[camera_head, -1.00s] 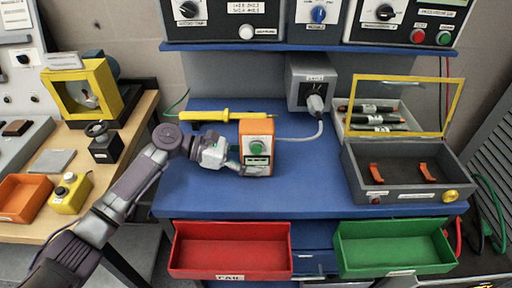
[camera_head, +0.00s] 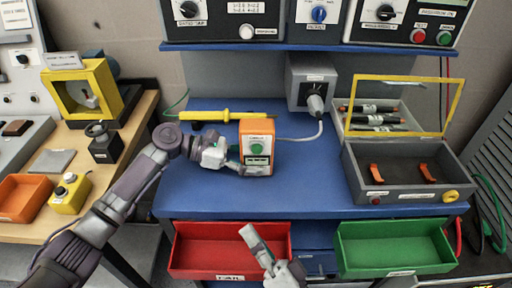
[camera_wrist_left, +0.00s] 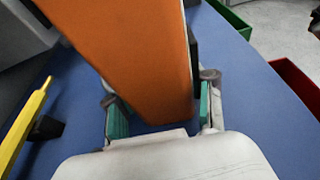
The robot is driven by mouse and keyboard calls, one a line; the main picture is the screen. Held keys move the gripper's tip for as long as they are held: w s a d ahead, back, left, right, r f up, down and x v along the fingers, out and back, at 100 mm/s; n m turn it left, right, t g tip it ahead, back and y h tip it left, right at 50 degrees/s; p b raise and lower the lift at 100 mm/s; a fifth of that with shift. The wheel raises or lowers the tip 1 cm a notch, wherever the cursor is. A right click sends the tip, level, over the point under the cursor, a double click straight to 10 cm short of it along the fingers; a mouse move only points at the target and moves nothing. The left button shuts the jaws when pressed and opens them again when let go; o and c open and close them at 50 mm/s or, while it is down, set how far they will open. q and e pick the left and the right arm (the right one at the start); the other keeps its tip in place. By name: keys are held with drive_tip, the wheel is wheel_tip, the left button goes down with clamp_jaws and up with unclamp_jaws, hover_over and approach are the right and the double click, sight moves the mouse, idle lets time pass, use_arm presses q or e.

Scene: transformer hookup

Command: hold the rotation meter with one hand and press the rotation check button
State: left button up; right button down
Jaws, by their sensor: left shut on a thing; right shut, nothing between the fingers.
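The rotation meter (camera_head: 257,148) is an orange box with a grey face and a green round button (camera_head: 257,151). It stands upright on the blue bench, left of its middle. My left gripper (camera_head: 236,160) is shut on the meter from its left side. In the left wrist view the meter's orange side (camera_wrist_left: 150,55) lies between the green-padded fingers (camera_wrist_left: 160,108). My right gripper (camera_head: 252,238) is shut and empty, pointing up over the red drawer, below the meter and apart from it.
A yellow probe (camera_head: 225,116) lies behind the meter. A grey box (camera_head: 312,82) with a cable stands behind to the right. An open grey case with a yellow-framed lid (camera_head: 405,180) fills the bench's right. Red (camera_head: 200,250) and green (camera_head: 390,245) bins hang in front.

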sight(257, 149)
drive_tip(key=w+d+r+m+t, duration=0.1)
drive_tip(key=w+r+m+t, duration=0.2)
drive_tip(key=r+m, duration=0.4)
drive_tip(key=w+n+h, duration=0.1)
drive_tip(key=w, duration=0.7)
drive_tip(key=shift+w+d+r, duration=0.15)
drive_tip(key=shift+w+r, duration=0.05)
drive_tip(key=shift+w, duration=0.05)
idle(0.9)
drive_tip(key=shift+w, duration=0.45)
drive_tip(key=shift+w, duration=0.4)
idle(0.5)
drive_tip(key=shift+s, duration=0.9)
